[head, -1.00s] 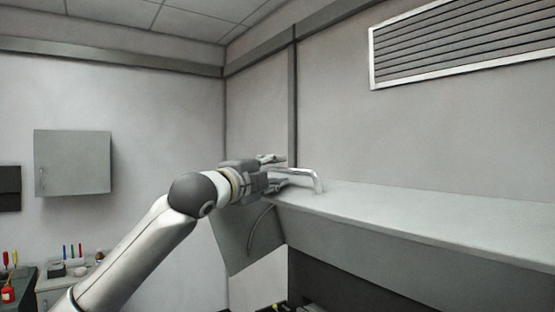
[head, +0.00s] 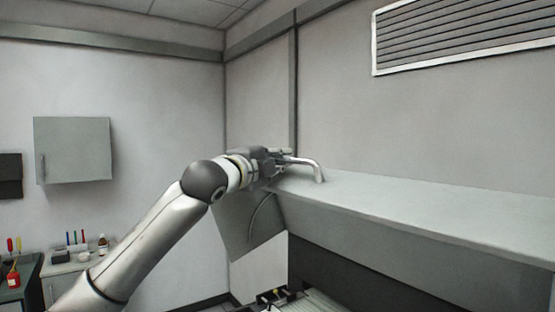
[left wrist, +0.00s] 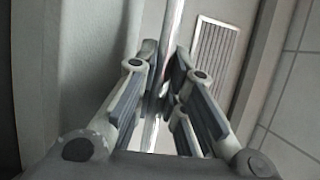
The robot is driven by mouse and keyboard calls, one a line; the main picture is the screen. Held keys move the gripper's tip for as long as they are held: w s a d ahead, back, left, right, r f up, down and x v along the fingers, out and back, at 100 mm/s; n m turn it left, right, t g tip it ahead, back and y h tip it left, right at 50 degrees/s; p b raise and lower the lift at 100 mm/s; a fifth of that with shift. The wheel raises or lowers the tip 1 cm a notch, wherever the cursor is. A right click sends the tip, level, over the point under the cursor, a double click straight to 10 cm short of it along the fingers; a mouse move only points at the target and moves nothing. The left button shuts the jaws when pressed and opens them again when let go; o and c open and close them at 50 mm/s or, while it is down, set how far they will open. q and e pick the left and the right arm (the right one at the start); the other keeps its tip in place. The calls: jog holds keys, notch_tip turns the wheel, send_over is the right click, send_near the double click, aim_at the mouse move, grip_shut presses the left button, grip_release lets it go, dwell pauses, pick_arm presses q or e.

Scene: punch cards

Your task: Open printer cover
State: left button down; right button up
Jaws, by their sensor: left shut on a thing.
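The printer cover (head: 400,207) is a long grey lid that spans the right half of the head view. It is raised, and a dark opening shows under its front edge. A bent metal handle (head: 312,166) stands at its left end. My left gripper (head: 284,160) is shut on this handle. In the left wrist view the handle (left wrist: 172,35) runs as a bright bar between the fingers of my left gripper (left wrist: 168,85). My right gripper is not in view.
Under the cover lies a pale ribbed surface (head: 322,302) with small dark parts beside it. A wall cabinet (head: 73,150) hangs at the left. A side bench (head: 62,268) holds bottles and pens. A vent (head: 465,35) is high on the right wall.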

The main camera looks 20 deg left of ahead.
pick_arm(q)
jog(key=shift+f, duration=0.2)
jog(key=s+a+f+t+b, duration=0.1)
jog(key=s+a+f+b, duration=0.1)
jog(key=f+b, duration=0.3)
jog(key=s+a+f+n+t+b, duration=0.1)
jog(key=s+f+b, duration=0.4)
jog(key=b, duration=0.6)
jog(key=shift+a+f+n+t+b, duration=0.3)
jog(key=shift+a+f+t, duration=0.3)
jog(key=shift+a, duration=0.6)
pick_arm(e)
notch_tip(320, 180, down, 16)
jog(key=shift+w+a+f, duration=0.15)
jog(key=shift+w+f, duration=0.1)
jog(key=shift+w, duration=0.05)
pick_arm(q)
jog(key=c, duration=1.5)
grip_release()
jog(key=v, duration=1.2)
jog(key=shift+s+a+r, duration=0.1)
jog(key=shift+a+r, duration=0.05)
jog(key=shift+r, duration=0.05)
